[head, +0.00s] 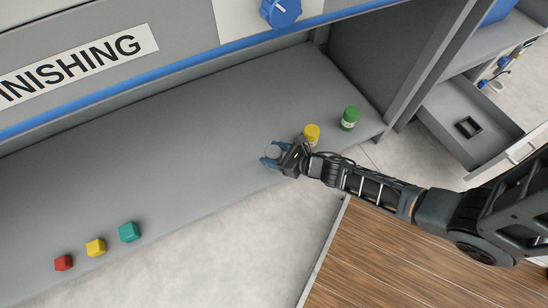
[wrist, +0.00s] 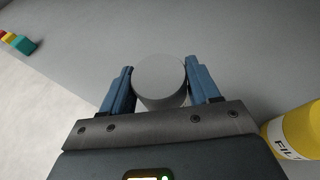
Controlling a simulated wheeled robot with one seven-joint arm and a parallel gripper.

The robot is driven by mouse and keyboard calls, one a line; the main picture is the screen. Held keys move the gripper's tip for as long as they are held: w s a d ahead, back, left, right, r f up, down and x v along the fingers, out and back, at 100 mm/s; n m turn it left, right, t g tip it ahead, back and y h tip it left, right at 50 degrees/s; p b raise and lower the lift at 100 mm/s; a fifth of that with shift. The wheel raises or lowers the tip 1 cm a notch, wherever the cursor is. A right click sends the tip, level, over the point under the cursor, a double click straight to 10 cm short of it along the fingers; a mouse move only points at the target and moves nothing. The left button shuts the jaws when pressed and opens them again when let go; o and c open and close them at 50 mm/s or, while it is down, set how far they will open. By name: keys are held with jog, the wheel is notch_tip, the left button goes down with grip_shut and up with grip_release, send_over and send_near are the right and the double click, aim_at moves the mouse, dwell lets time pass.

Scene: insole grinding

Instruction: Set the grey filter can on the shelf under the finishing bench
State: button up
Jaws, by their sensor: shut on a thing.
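My gripper (head: 272,157) is over the front part of the grey shelf (head: 205,155) under the finishing bench. In the wrist view its two blue fingers (wrist: 160,90) are shut on the grey filter can (wrist: 159,76), one finger on each side, with the can's round top facing the camera. In the head view the can is mostly hidden by the gripper. Whether the can touches the shelf or is a little above it, I cannot tell.
A yellow can (head: 312,133) stands close beside my gripper, and a green can (head: 349,118) stands farther right. Red (head: 63,263), yellow (head: 95,247) and teal (head: 129,232) blocks sit along the shelf's front at left. The shelf between blocks and gripper is clear. An open drawer (head: 480,150) is at right.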

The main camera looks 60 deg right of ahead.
jog(key=shift+f, duration=1.05)
jog(key=shift+b, duration=0.3)
jog(key=shift+f, duration=0.15)
jog(key=o, duration=1.2)
